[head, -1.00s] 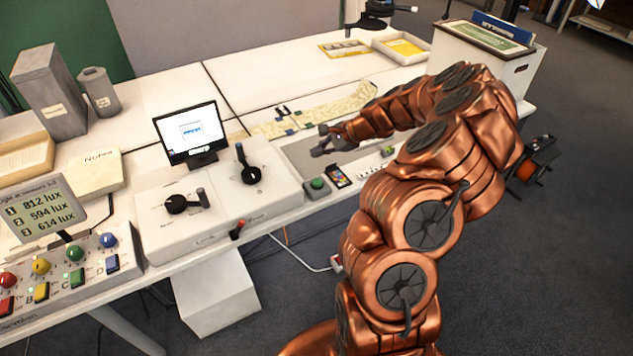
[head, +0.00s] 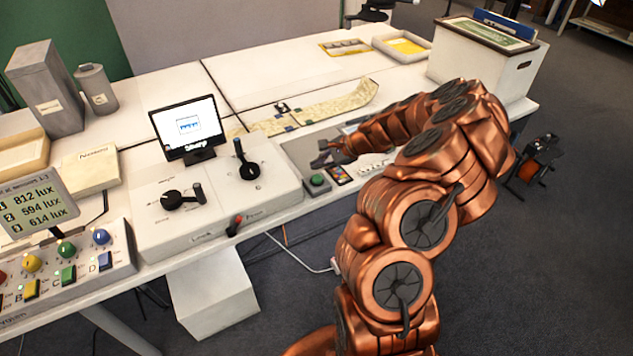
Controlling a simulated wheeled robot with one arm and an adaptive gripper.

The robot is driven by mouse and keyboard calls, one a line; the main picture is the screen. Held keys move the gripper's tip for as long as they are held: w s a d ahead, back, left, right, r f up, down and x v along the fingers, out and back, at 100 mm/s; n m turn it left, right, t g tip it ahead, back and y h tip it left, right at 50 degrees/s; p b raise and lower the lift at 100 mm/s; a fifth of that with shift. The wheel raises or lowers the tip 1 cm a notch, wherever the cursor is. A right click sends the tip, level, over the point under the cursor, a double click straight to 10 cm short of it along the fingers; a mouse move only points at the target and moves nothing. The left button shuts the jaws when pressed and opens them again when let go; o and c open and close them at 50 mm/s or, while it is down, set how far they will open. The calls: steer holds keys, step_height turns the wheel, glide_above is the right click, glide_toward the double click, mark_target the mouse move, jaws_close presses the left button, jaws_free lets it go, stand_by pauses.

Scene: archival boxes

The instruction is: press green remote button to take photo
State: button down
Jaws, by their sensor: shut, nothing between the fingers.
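The green remote button (head: 317,180) sits on a small dark box near the front edge of the white table, right of the white control box. My gripper (head: 318,160) is shut and empty. It hangs a little behind and above the button in the picture, apart from it as far as I can see. The small screen (head: 184,128) on the control box shows a blue picture and text that reads like "Sharp".
The white control box (head: 215,230) carries two black levers. A phone-like device (head: 340,174) lies right of the button. A paper strip (head: 340,103) lies behind my gripper. Left is a panel with coloured knobs (head: 66,250) and a lux display (head: 38,207).

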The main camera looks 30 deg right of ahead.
mark_target(319, 178)
steer(key=shift+f+b, duration=0.3)
steer(key=shift+f, duration=0.75)
steer(key=shift+f, duration=0.15)
stand_by(0.6)
steer(key=shift+f, duration=0.25)
steer(key=shift+f+b, duration=0.5)
stand_by(0.9)
steer(key=shift+r, duration=0.15)
steer(key=shift+r+p, duration=0.6)
steer(key=shift+r, duration=0.2)
steer(key=shift+r+p, duration=1.45)
steer(key=shift+r, duration=1.1)
